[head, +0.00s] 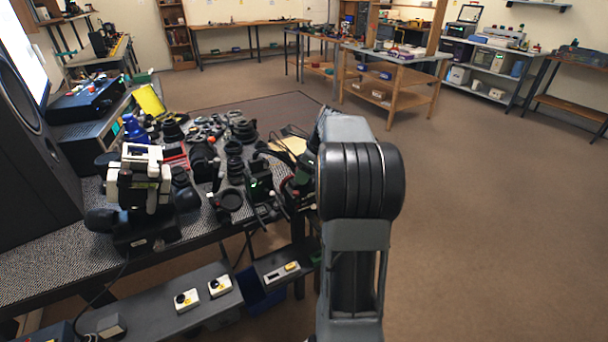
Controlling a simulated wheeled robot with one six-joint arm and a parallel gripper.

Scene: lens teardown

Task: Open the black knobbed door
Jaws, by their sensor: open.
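I cannot make out a black knobbed door in the head view. My own grey and black arm rises at the centre right and hides part of the bench's right end. My gripper does not show; it may be behind the arm. A black and white device with round black side knobs (140,190) stands at the bench's front left, and no door can be told on it.
The patterned workbench (50,238) is crowded with dark lens parts (204,158) and tools. A lower shelf (150,307) holds small white and yellow boxes. A large black speaker-like panel (32,150) stands at left. Brown floor (490,200) is open at right.

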